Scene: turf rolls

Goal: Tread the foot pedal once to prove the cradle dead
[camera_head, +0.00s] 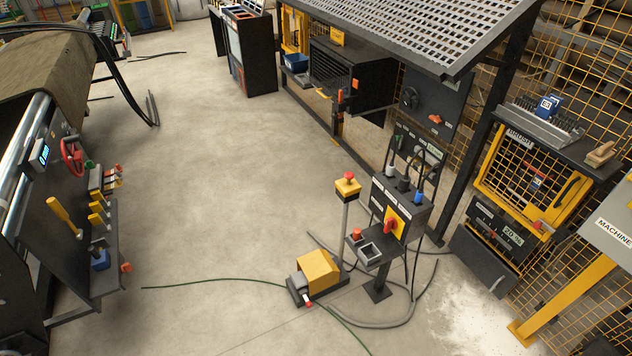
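The foot pedal is a yellow-hooded box (318,268) on a dark base on the concrete floor, near the lower middle. A red-and-white piece (309,302) sits at its front. The treadle under the hood is hidden. The cradle (75,215) appears to be the dark machine at the left, with shiny rollers (32,122) and a large brown roll (45,70) on top. Its side panel carries a lit blue display (42,154), a red handwheel (72,155) and yellow levers. Neither of my grippers shows in this view.
A post with a red-topped yellow stop box (347,186) stands behind the pedal. A control pedestal (400,205) with a red-and-yellow switch stands to its right. A green cable (215,281) and grey hoses (425,305) lie on the floor. The floor between cradle and pedal is mostly clear.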

